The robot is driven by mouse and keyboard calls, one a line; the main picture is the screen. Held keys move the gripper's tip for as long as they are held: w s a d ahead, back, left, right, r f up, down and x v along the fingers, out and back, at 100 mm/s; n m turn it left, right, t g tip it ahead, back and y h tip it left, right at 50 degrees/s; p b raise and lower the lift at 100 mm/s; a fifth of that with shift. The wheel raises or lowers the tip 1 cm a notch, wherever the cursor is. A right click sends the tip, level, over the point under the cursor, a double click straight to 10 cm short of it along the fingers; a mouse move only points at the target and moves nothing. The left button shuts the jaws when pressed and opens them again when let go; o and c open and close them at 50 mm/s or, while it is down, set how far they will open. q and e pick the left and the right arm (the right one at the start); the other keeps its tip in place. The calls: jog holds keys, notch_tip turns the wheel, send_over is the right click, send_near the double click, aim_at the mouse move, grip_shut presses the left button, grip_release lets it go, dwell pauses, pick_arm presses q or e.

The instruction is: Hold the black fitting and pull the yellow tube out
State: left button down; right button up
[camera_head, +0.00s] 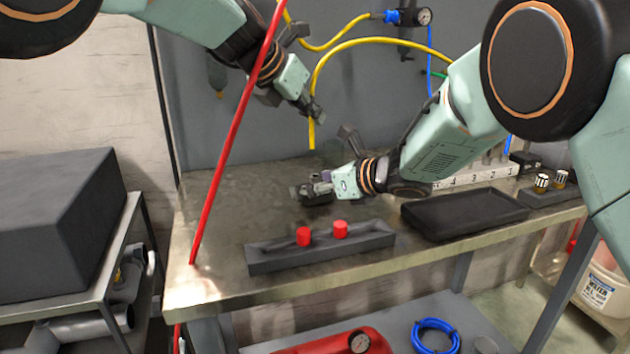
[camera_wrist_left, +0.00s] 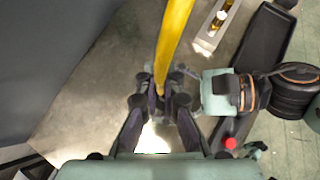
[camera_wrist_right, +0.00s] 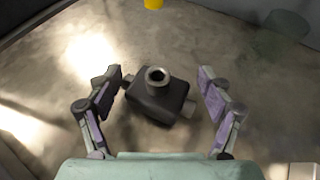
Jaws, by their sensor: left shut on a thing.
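The yellow tube (camera_head: 313,110) hangs down from an arch, its lower end in the air above the bench. My left gripper (camera_head: 316,112) is shut on the tube near that end; the tube also runs between its fingers in the left wrist view (camera_wrist_left: 172,40). The black fitting (camera_wrist_right: 158,95) is on the bench, with its round metal port facing up and empty. My right gripper (camera_wrist_right: 165,88) is open, with a finger on each side of the fitting and a visible gap at the right finger. The tube's end (camera_wrist_right: 153,4) shows at the top of the right wrist view, apart from the fitting.
A dark holder (camera_head: 275,257) with two red caps (camera_head: 340,229) lies at the bench's front. A black tray (camera_head: 465,216) is to its right. A red pole or hose (camera_head: 232,140) slants across the left. A regulator with gauge (camera_head: 424,16) is on the back panel.

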jog(key=shift+o, duration=0.3)
jog(key=shift+r, duration=0.1)
pick_arm(q)
jog(key=shift+s+r, duration=0.15)
pick_arm(e)
jog(key=shift+r, duration=0.25)
jog(key=shift+s+d, duration=0.1)
jog(key=shift+s+d+r, duration=0.1)
jog(key=shift+d, duration=0.15)
jog(key=v, duration=1)
jog(key=shift+s+d+r, duration=0.1)
jog(key=shift+s+d, duration=0.05)
jog(key=shift+s, duration=0.15)
jog(key=shift+s+d+r, duration=0.15)
jog(key=shift+s+d, duration=0.05)
jog(key=shift+s, duration=0.05)
